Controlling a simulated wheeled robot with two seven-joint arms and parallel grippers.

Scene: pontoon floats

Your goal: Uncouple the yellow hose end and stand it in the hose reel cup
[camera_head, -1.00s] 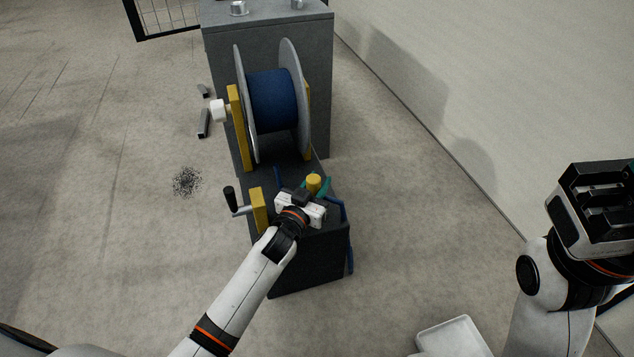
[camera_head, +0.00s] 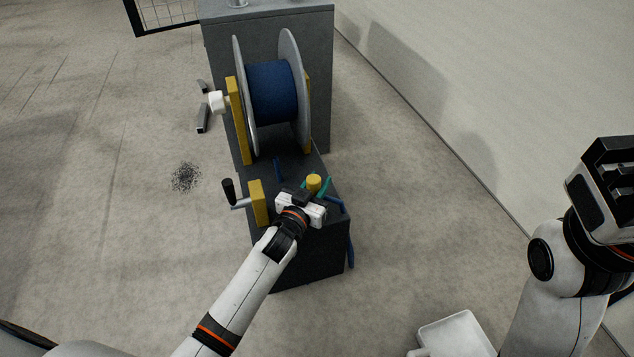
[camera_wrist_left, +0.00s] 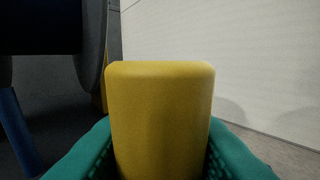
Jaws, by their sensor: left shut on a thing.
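The yellow hose end (camera_head: 313,183) stands upright at the near end of the dark reel base. My left gripper (camera_head: 317,190) is shut on it, its teal fingers on either side. In the left wrist view the yellow hose end (camera_wrist_left: 160,115) fills the middle, between the teal fingers. Its lower part is hidden by the gripper, so I cannot tell whether it is still coupled. The hose reel (camera_head: 272,92) with a blue drum stands behind it. I cannot make out the reel cup. My right gripper (camera_head: 608,180) is raised and empty at the right edge; its jaw opening is unclear.
A black-handled crank (camera_head: 230,191) sticks out left of a yellow bracket (camera_head: 258,203). Blue hose (camera_head: 350,250) hangs at the base's right side. A grey cabinet (camera_head: 322,75) stands behind the reel. A white tray (camera_head: 456,335) lies at the bottom.

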